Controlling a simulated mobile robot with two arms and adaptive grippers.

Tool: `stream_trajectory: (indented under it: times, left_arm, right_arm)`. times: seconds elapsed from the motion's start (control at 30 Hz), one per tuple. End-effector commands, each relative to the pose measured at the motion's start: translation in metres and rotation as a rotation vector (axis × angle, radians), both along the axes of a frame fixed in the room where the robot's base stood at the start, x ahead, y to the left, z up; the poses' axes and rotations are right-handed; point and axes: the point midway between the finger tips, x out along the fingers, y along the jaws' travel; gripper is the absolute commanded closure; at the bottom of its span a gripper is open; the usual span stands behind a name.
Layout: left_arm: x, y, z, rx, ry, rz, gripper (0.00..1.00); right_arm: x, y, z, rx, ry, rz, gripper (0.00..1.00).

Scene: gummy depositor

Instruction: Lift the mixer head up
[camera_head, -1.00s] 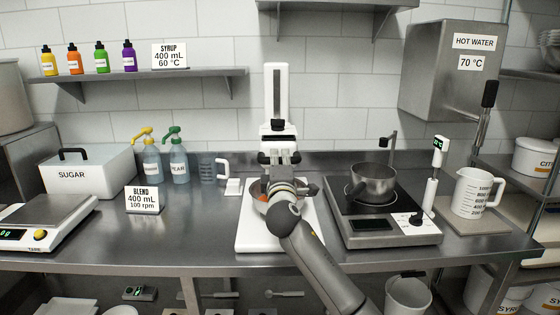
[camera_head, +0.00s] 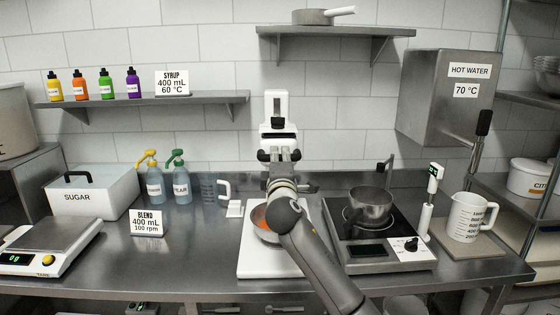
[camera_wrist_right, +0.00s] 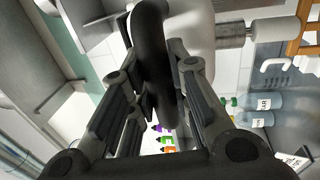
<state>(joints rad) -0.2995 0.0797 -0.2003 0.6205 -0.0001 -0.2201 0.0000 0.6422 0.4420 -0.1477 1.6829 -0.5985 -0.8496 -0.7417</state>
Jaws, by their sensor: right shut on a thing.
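The white mixer stands in the middle of the counter, with its upright column (camera_head: 276,106) at the back and its flat white base (camera_head: 258,262) below. The mixer head (camera_head: 277,130) is on the column, and its black handle (camera_head: 266,155) faces me. My right gripper (camera_head: 283,168) is shut on the handle; the right wrist view shows the black handle (camera_wrist_right: 152,60) between the fingers (camera_wrist_right: 155,85). A metal bowl (camera_head: 264,222) with orange-red contents sits on the base under the head, partly hidden by my right arm. My left gripper is not in view.
A hot plate (camera_head: 372,250) with a pot (camera_head: 371,203) stands close to the right of the mixer. A wall shelf (camera_head: 335,31) hangs above.

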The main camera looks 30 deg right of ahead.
Motion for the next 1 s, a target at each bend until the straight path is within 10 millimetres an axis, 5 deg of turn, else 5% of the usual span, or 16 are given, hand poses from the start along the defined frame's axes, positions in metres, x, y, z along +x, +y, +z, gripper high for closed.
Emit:
stream_trajectory:
  times: [0.2,0.63,0.67,0.8,1.0]
  left_arm:
    - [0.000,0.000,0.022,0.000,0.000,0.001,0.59]
    - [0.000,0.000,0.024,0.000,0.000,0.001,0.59]
    - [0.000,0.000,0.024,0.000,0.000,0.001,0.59]
    - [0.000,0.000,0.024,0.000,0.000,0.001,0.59]
    - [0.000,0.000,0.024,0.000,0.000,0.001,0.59]
  right_arm:
    - [-0.001,0.000,0.030,-0.001,-0.005,0.000,1.00]
    - [-0.001,-0.001,0.036,-0.004,-0.010,0.000,1.00]
    - [-0.001,-0.001,0.036,-0.005,-0.011,0.000,0.78]
    - [-0.001,-0.001,0.036,-0.004,-0.010,0.000,0.60]
    - [0.000,0.000,0.032,-0.002,-0.005,0.000,0.59]
